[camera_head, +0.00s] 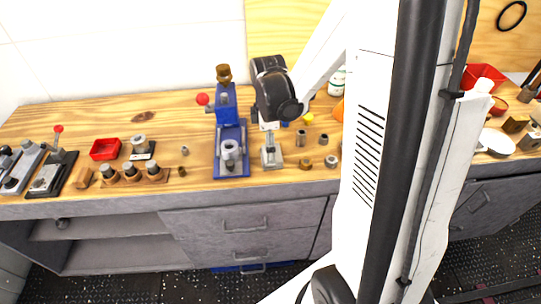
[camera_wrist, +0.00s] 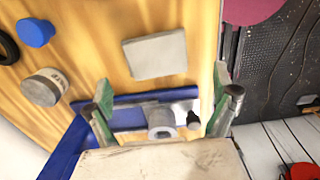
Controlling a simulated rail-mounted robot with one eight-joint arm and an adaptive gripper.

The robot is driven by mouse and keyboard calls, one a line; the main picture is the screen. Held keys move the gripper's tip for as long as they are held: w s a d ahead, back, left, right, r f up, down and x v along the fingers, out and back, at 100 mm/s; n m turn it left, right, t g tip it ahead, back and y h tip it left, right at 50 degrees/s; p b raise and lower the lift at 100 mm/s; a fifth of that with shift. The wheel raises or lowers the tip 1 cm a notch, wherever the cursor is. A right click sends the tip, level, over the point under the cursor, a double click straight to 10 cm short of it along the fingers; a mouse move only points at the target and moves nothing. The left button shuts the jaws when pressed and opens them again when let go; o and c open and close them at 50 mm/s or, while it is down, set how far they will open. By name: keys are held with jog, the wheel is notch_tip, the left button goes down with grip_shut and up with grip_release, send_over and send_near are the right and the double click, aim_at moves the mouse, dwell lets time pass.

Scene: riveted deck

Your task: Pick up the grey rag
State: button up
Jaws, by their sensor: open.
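The grey rag (camera_wrist: 155,55) shows in the wrist view as a flat, pale grey square on the wooden bench top. In the head view it seems to be the pale grey patch (camera_head: 271,160) just right of the blue press, partly covered by my gripper (camera_head: 269,138). In the wrist view my gripper (camera_wrist: 165,95) is open, its two green-padded fingers spread wide with nothing held. The rag lies ahead of the fingertips in that picture, apart from both fingers. The height of the fingers above it is hard to judge.
The blue press (camera_head: 231,150) with a red-knobbed lever stands close left of my gripper; its base (camera_wrist: 130,118) shows between the fingers. Small metal parts (camera_head: 300,138) stand to the right. A red tray (camera_head: 105,149) sits farther left. The bench's front edge is near.

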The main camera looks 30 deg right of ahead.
jog(key=shift+d+f, duration=0.25)
jog(key=shift+f, duration=1.05)
jog(key=shift+d+f, duration=0.25)
jog(key=shift+f, duration=1.05)
jog(key=shift+c, duration=0.3)
jog(key=c, duration=1.2)
jog(key=shift+o, duration=0.2)
jog(key=shift+r, duration=0.1)
jog(key=shift+r, duration=0.45)
notch_tip(320, 180, up, 3)
jog(key=shift+r, duration=0.1)
jog(key=w+a+r, duration=0.1)
jog(key=a+r, duration=0.5)
jog(key=a, duration=0.5)
jog(key=shift+a+r, duration=0.35)
jog(key=shift+r, duration=0.05)
jog(key=shift+w, duration=0.1)
